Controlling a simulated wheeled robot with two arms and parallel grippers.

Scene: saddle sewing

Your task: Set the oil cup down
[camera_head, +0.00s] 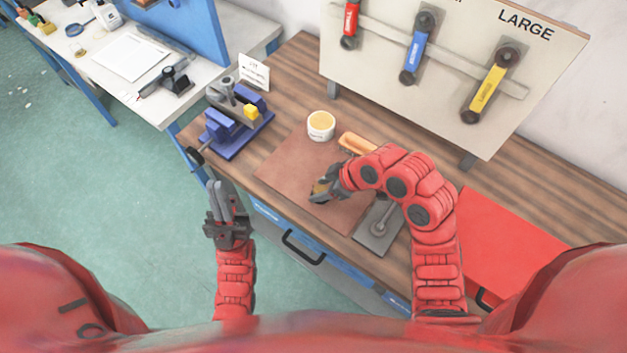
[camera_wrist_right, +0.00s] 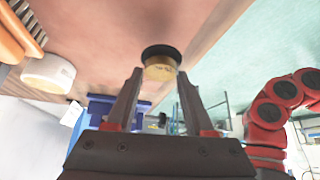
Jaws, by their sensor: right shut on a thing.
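My right gripper (camera_head: 323,190) is low over the brown mat (camera_head: 290,165) near the front edge of the workbench. It is shut on the oil cup, a small amber cup with a dark end, mostly hidden by the fingers in the head view. In the right wrist view the oil cup (camera_wrist_right: 161,62) sits between the tips of my right gripper (camera_wrist_right: 158,85), its dark end toward the mat. I cannot tell whether it touches the mat. My left gripper (camera_head: 219,190) is empty in front of the bench, its fingers pointing up; their gap is unclear.
A white tub (camera_head: 321,126) with yellow contents stands at the mat's back edge, beside an orange-handled brush (camera_head: 357,144). A blue vise (camera_head: 238,132) is at the left. A grey metal plate (camera_head: 378,230) and red case (camera_head: 530,240) lie right. The mat's left part is clear.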

